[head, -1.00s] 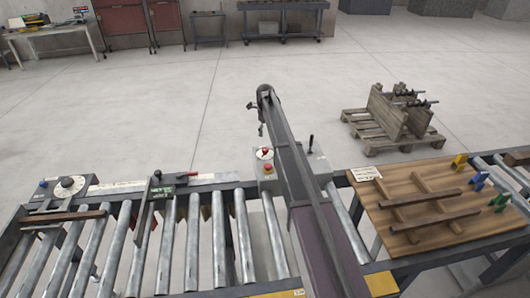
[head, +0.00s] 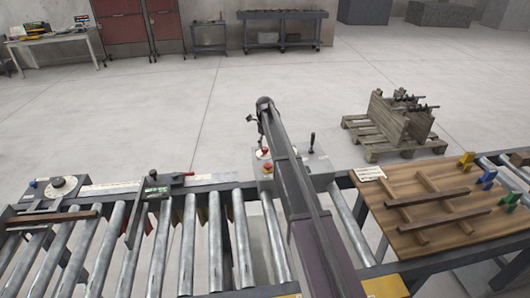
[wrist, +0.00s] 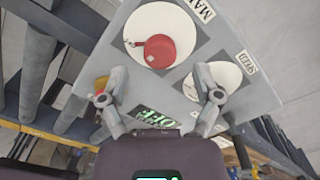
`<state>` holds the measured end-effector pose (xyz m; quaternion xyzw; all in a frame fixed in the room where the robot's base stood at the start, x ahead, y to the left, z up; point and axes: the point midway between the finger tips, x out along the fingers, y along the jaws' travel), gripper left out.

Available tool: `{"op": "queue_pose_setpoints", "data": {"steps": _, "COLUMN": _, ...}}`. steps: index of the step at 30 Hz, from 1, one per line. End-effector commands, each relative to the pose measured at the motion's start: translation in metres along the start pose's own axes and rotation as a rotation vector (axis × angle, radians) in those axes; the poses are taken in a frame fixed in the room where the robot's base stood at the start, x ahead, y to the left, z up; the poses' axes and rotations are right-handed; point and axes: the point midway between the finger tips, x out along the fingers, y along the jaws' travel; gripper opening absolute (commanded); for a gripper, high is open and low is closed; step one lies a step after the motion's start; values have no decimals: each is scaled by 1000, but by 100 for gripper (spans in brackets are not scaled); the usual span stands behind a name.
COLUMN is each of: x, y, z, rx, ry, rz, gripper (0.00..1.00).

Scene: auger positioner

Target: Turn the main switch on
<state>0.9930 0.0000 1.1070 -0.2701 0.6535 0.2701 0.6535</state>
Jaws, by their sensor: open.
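The main switch is a round red knob (wrist: 160,51) on a white disc, beside a label whose visible part reads "MAI"; a small tab points left. It sits on a grey control box (wrist: 245,104). In the head view the control box (head: 323,163) stands behind the rollers, partly hidden by my arm. My gripper (wrist: 160,90) is open and empty, its fingers spread over the box. In the wrist view the knob lies between and above the fingertips, apart from both.
A white dial labelled speed (wrist: 228,75) lies behind the right finger. A red button (head: 267,167) and a black lever (head: 312,140) are on the box. The roller conveyor (head: 185,240) runs left; a wooden board (head: 410,190) lies right.

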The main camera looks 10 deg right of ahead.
Motion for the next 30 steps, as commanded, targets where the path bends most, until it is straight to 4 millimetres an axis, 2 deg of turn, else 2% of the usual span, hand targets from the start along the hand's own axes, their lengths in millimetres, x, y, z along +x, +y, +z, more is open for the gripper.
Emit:
{"op": "queue_pose_setpoints", "data": {"steps": 1, "x": 8, "y": 0, "z": 0, "rx": 0, "ry": 0, "rz": 0, "gripper": 82}}
{"op": "queue_pose_setpoints", "data": {"steps": 10, "x": 25, "y": 0, "z": 0, "rx": -1, "ry": 0, "rz": 0, "gripper": 82}}
{"op": "queue_pose_setpoints", "data": {"steps": 26, "x": 28, "y": 1, "z": 1, "rx": -1, "ry": 0, "rz": 0, "gripper": 82}}
{"op": "queue_pose_setpoints", "data": {"steps": 29, "x": 28, "y": 1, "z": 1, "rx": -2, "ry": 0, "rz": 0, "gripper": 55}}
{"op": "queue_pose_setpoints", "data": {"steps": 30, "x": 28, "y": 1, "z": 1, "rx": -2, "ry": 0, "rz": 0, "gripper": 43}}
